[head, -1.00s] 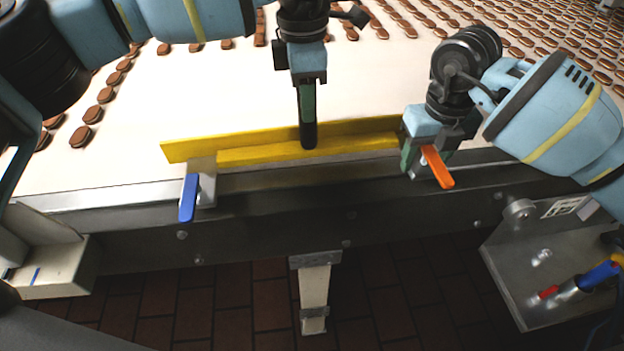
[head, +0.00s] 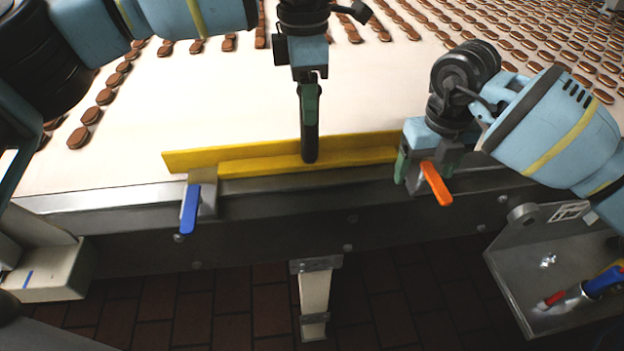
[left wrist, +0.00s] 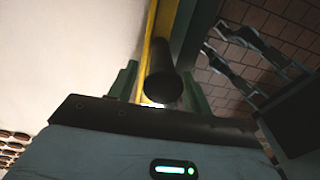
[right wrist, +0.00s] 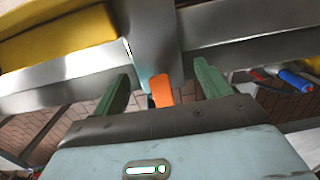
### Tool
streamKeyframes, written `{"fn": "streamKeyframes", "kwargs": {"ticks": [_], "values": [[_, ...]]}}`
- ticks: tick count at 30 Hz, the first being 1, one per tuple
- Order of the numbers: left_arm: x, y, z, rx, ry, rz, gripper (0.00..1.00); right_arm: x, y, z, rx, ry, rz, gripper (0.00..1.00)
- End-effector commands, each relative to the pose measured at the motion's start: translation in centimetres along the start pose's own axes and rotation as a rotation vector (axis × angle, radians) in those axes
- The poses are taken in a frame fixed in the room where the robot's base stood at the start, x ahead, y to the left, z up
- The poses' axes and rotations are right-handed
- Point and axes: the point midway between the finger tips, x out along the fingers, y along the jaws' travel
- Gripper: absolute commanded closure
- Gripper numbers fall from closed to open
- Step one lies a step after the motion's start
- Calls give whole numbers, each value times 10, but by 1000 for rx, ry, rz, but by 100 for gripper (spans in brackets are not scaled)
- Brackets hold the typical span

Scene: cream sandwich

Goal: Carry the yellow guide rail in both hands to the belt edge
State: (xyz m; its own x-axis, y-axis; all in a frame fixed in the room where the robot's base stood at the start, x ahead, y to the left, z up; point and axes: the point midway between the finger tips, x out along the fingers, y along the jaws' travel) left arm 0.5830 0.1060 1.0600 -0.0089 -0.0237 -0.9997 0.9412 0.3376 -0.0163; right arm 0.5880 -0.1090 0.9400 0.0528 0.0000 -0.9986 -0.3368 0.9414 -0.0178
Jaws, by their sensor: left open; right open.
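The yellow guide rail (head: 235,160) lies along the near belt edge. It also shows in the left wrist view (left wrist: 154,48) and the right wrist view (right wrist: 60,38). A clamp with a blue lever (head: 190,209) sits at its left end, and one with an orange lever (head: 436,184) at its right end. My left gripper (head: 310,115) is open at the rail's middle; a black cylinder (left wrist: 163,78) stands between its fingers, contact unclear. My right gripper (head: 423,172) is open, its fingers on either side of the orange lever (right wrist: 161,91).
The pale belt (head: 200,100) carries many brown sandwich biscuits beyond the rail. A metal tray (head: 535,275) with tools, including a blue-handled one (head: 602,282), is at the lower right. A pale box (head: 45,265) is at the lower left.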

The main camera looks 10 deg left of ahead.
Motion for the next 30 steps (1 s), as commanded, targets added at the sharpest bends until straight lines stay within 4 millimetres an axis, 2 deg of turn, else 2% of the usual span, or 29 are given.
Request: {"fn": "streamKeyframes", "kwargs": {"ticks": [6,12,18,25,30], "values": [[-46,0,1,-1,-2,2,51,0,0,0,0,0,0,24],[-78,-1,1,0,-2,1,51,0,0,0,0,0,0,24],[-93,-1,0,2,0,0,51,0,0,0,0,0,0,24],[-94,-1,0,2,-1,0,51,-1,0,0,0,0,0,24],[-94,-1,0,1,-1,0,51,-16,0,1,0,-3,0,24]]}}
